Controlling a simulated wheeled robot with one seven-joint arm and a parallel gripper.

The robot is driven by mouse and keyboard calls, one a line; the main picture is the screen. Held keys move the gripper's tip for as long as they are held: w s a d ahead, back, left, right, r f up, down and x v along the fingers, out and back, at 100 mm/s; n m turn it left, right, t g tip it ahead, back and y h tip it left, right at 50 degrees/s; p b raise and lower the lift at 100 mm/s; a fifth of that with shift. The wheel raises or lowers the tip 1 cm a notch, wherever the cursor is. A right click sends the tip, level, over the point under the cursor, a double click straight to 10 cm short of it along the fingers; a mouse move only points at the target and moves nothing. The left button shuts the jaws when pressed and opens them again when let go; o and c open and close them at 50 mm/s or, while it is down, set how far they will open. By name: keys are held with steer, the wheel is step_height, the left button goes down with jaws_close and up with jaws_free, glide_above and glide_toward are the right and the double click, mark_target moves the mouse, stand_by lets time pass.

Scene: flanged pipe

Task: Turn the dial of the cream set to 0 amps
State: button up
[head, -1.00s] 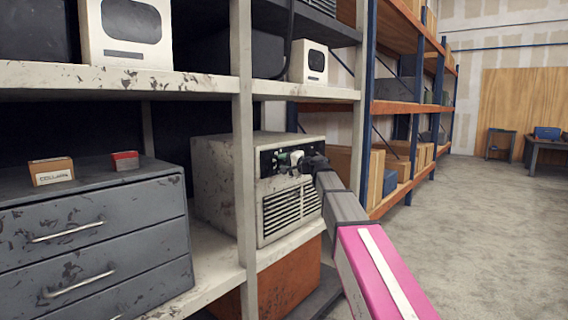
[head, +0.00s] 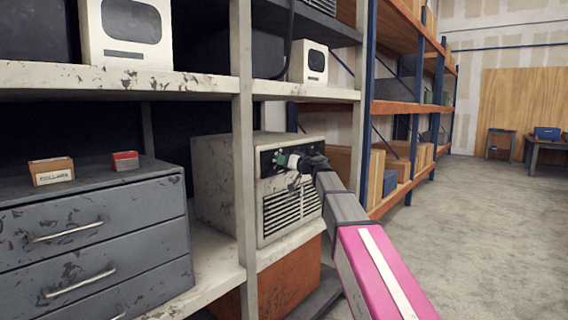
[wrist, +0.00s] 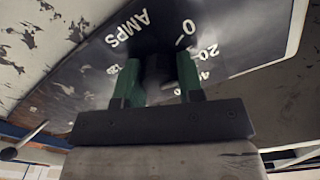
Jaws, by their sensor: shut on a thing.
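The cream set (head: 222,185) is a worn, boxy unit with a dark panel and a louvred grille, standing on the lower shelf. Its dial (wrist: 158,78) is a dark knob on the black panel, between my green fingers in the wrist view. My gripper (wrist: 158,70) is shut on the dial; in the head view it is at the panel (head: 283,160). The panel markings (wrist: 185,35) read AMPS, 0, 20 and further numbers around the dial. The 0 and its tick lie above and right of the knob. The dial's pointer cannot be made out.
A pale shelf post (head: 243,140) stands in front of the set. A grey drawer cabinet (head: 90,230) with two small boxes is to the left. An orange box (head: 285,280) sits below. A metal lever (wrist: 22,142) shows in the wrist view. The floor at right is clear.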

steer(key=n, duration=0.3)
steer(key=shift+s+f+n, duration=0.1)
steer(key=shift+n, duration=2.1)
steer(key=o, duration=0.9)
steer(key=v, duration=1)
steer(key=shift+s+d, duration=0.25)
steer(key=shift+d, duration=0.1)
